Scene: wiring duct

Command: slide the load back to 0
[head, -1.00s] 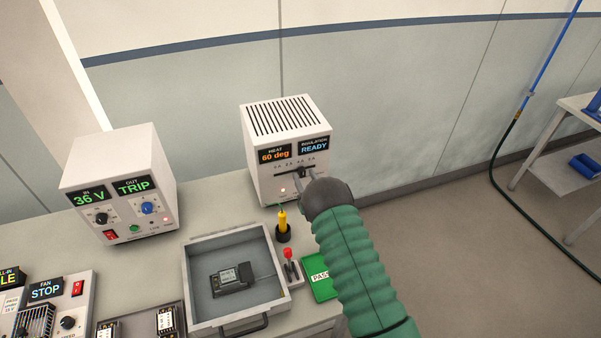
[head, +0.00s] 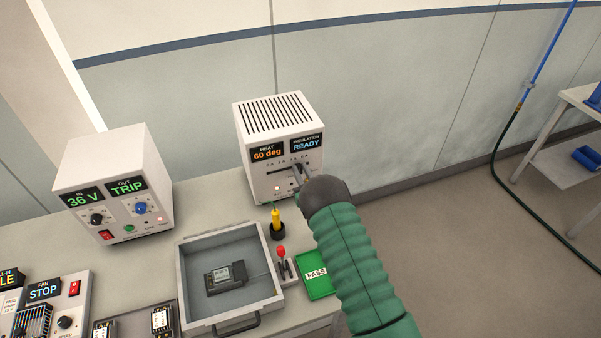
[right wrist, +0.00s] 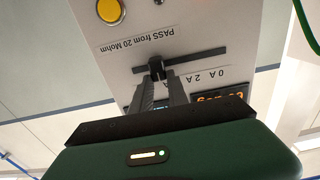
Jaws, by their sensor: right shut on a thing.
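The load slider's dark knob (right wrist: 156,68) sits in a dark horizontal slot (right wrist: 205,56) on the front of a white instrument box (head: 275,188). In the head view the knob is toward the right part of the slot, with small amp marks above it. My right gripper (head: 299,174) reaches the panel from the front right. In the right wrist view, which shows the panel upside down, its two dark fingers (right wrist: 161,85) are closed on the knob. The fingers hide part of the scale. My left gripper is out of view.
A yellow probe (head: 277,222) in a black holder, a red-topped lever (head: 281,255), a green PASS plate (head: 316,274) and a grey tray (head: 186,290) with a module stand below the box. A power supply (head: 117,190) is at left.

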